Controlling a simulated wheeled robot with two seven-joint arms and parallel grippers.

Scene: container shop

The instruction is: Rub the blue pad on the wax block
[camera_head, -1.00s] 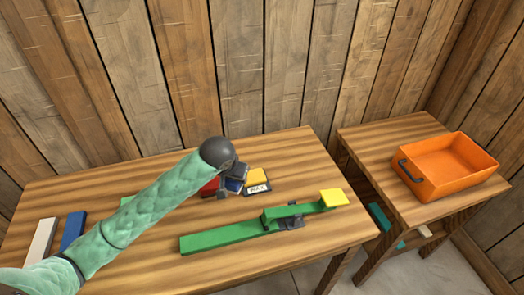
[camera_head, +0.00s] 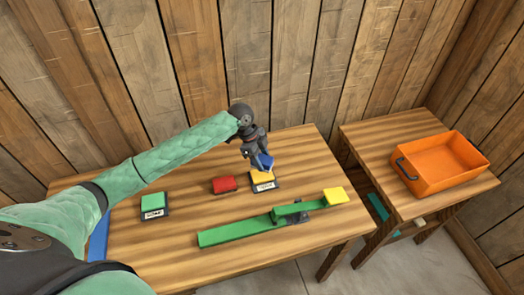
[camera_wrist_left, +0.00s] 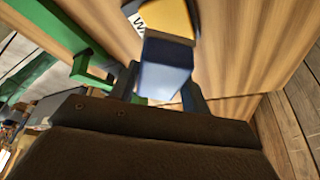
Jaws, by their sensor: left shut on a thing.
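My left gripper (camera_head: 257,157) is shut on the blue pad (camera_head: 266,162) and points down at the back of the table. The pad also shows between the fingers in the left wrist view (camera_wrist_left: 165,66). The yellow wax block (camera_head: 262,177) sits in a dark holder with a white label, right under the pad. In the left wrist view the wax block (camera_wrist_left: 168,18) is just beyond the pad's end, partly covered by it. I cannot tell whether pad and wax touch. My right gripper is not in view.
A red block (camera_head: 224,184) lies left of the wax. A green block (camera_head: 153,202) in a labelled holder is further left. A long green bar with a raised arm (camera_head: 240,232) and yellow end (camera_head: 335,196) lies in front. An orange bin (camera_head: 440,165) stands on the right table.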

